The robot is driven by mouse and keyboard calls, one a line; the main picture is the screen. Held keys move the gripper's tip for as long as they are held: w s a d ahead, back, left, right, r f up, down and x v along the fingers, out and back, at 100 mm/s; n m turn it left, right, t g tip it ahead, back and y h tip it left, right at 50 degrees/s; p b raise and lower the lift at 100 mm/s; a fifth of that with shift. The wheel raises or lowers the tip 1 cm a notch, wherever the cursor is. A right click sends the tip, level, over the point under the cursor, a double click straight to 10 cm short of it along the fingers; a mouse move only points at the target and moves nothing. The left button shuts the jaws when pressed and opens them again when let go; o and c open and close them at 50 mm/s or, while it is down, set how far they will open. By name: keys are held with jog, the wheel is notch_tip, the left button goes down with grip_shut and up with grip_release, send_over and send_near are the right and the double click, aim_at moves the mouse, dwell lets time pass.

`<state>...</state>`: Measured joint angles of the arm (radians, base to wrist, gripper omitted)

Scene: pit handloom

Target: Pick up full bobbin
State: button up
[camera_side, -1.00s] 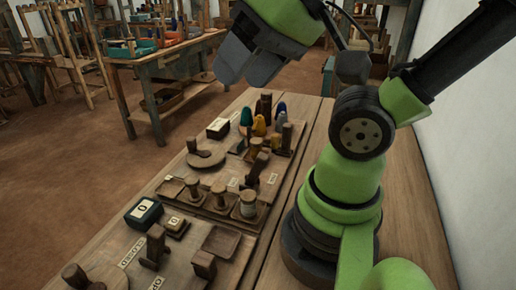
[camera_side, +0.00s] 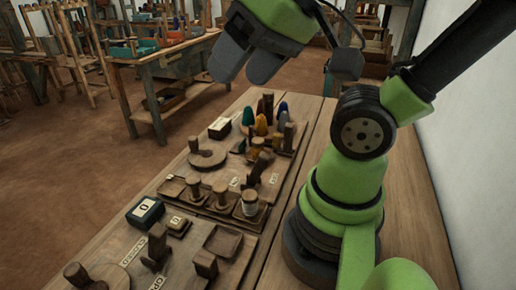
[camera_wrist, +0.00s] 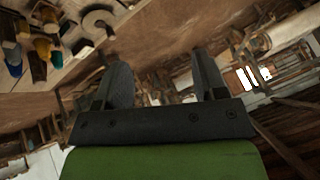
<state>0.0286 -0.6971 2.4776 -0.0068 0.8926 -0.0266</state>
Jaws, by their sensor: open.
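A row of upright bobbin-like pieces stands in the wooden tray on the bench. The right one (camera_side: 250,203) has a pale wound band and looks like a full bobbin. The middle one (camera_side: 220,194) and left one (camera_side: 193,186) look like bare wood. My gripper (camera_side: 246,62) is open and empty, high above the far end of the bench, apart from all these pieces. Its two fingers (camera_wrist: 164,75) show spread in the wrist view, with nothing between them.
A white wall (camera_side: 465,150) bounds the right. Open floor lies left.

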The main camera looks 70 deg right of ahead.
jog(key=w+d+f+g+h, duration=0.2)
jog(key=w+d+f, duration=0.1)
jog(key=w+d, duration=0.3)
jog(key=n+g, duration=0.1)
jog(key=g, duration=0.4)
send_over(257, 140)
jog(key=w, duration=0.1)
jog(key=f, duration=0.8)
jog(key=a+f, duration=0.1)
jog(key=f, duration=0.6)
jog(key=d+f, duration=0.1)
jog(key=f, duration=0.2)
jog(key=shift+s+d+f, duration=0.2)
jog(key=shift+s+f, duration=0.1)
jog(key=shift+s, duration=0.1)
jog(key=shift+s+a+f, duration=0.1)
jog(key=shift+f, duration=1.45)
jog(key=shift+s+a+f, duration=0.1)
jog(key=shift+f, duration=1.45)
jog(key=c, duration=1)
jog(key=shift+r, duration=0.15)
